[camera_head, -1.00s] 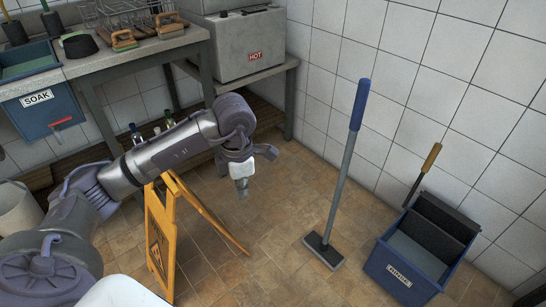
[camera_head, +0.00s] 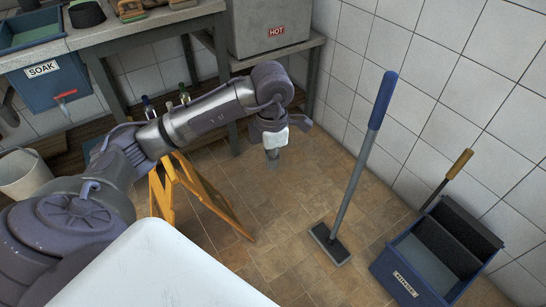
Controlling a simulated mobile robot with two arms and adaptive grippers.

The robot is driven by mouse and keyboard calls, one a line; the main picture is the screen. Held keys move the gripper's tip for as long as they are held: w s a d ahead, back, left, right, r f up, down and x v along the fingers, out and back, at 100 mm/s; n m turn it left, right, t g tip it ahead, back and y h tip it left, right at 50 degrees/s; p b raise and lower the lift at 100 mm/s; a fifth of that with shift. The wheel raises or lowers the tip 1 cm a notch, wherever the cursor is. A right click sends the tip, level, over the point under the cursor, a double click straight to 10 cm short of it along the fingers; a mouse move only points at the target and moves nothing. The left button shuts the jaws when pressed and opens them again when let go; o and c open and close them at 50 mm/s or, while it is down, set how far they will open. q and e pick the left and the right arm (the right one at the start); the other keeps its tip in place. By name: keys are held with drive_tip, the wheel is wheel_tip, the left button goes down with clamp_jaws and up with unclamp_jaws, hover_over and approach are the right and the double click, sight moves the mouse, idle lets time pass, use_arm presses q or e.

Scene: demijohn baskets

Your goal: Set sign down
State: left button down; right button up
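The yellow folding sign (camera_head: 168,188) stands with its legs spread on the tiled floor, left of centre. My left arm passes in front of its top, and my white body part hides its lower left. My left gripper (camera_head: 272,158) points down over the floor, right of the sign and apart from it. Its fingers look close together, but they are too small to tell whether they are open or shut. Nothing is seen hanging from it. My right gripper is not in view.
A blue-handled floor brush (camera_head: 362,165) stands on the floor at right, beside a blue bucket (camera_head: 428,265). A counter with a SOAK bin (camera_head: 45,85) and a HOT unit (camera_head: 268,28) lines the back. A white bucket (camera_head: 22,174) is at left. Floor between sign and brush is clear.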

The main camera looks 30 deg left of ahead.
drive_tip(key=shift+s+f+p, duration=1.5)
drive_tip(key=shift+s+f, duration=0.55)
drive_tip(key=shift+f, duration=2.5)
use_arm(q)
drive_tip(key=shift+w+d+r, duration=1.15)
drive_tip(key=shift+w+d, duration=0.35)
drive_tip(key=shift+d, duration=4.15)
drive_tip(key=shift+w+d+r, duration=1.2)
drive_tip(key=shift+w+d, duration=0.25)
drive_tip(key=shift+d, duration=4.2)
drive_tip(key=shift+w+d+r, duration=1.15)
drive_tip(key=shift+w+d, duration=0.35)
drive_tip(key=shift+d, duration=4.15)
drive_tip(key=shift+d+f+b, duration=0.15)
drive_tip(key=shift+f+b, duration=1.9)
drive_tip(key=shift+f, duration=0.85)
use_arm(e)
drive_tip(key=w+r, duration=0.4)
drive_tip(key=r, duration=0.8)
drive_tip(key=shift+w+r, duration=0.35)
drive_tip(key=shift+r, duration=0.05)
